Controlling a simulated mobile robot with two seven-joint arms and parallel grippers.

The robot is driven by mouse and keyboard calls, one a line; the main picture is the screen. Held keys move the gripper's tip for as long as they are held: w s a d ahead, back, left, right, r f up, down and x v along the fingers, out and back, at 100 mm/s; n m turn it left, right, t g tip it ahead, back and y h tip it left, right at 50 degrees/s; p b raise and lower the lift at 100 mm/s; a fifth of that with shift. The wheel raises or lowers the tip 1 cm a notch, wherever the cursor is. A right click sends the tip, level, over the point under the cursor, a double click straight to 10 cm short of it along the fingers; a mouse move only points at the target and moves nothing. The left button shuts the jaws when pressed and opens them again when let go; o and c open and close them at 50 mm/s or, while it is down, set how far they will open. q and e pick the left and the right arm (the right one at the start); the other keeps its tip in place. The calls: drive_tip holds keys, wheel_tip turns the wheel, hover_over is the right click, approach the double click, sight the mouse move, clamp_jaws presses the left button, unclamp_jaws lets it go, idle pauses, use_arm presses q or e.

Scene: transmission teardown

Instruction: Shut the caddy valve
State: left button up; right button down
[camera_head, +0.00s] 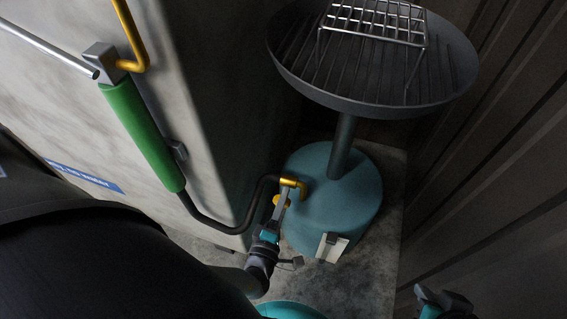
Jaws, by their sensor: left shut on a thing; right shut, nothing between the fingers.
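The caddy is a round teal drum (345,205) with a post carrying a wide grey pan (375,55). A yellow valve (294,183) sits at the drum's left side, where a dark hose (222,227) meets it. My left gripper (284,203) reaches up from below and is shut at the yellow valve; its fingers hide part of it. I cannot tell whether the valve is open or shut. My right gripper (428,296) is at the bottom right edge, shut and empty, apart from the caddy and partly cut off.
A pale wall-like panel (215,110) stands left of the caddy, with a green cylinder (142,135) and a yellow pipe (132,35) along it. A wire rack (372,22) rests on the pan. A dark ribbed wall (490,165) is at the right. A small pale bracket (331,247) is at the drum's front.

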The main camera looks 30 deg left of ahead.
use_arm(q)
drive_tip(key=o, duration=1.4)
drive_tip(key=shift+c, duration=0.2)
drive_tip(key=p+v, duration=0.1)
drive_tip(key=v, duration=1.4)
drive_tip(key=shift+s, duration=0.2)
use_arm(e)
drive_tip(key=shift+s+d+f+g+h, duration=0.15)
drive_tip(key=shift+s+d+g+h, duration=0.1)
drive_tip(key=shift+s+d+g, duration=0.25)
drive_tip(key=shift+s+d+f+g+h, duration=0.15)
drive_tip(key=shift+s+d+g+h, duration=0.1)
drive_tip(key=shift+s+d+g, duration=0.2)
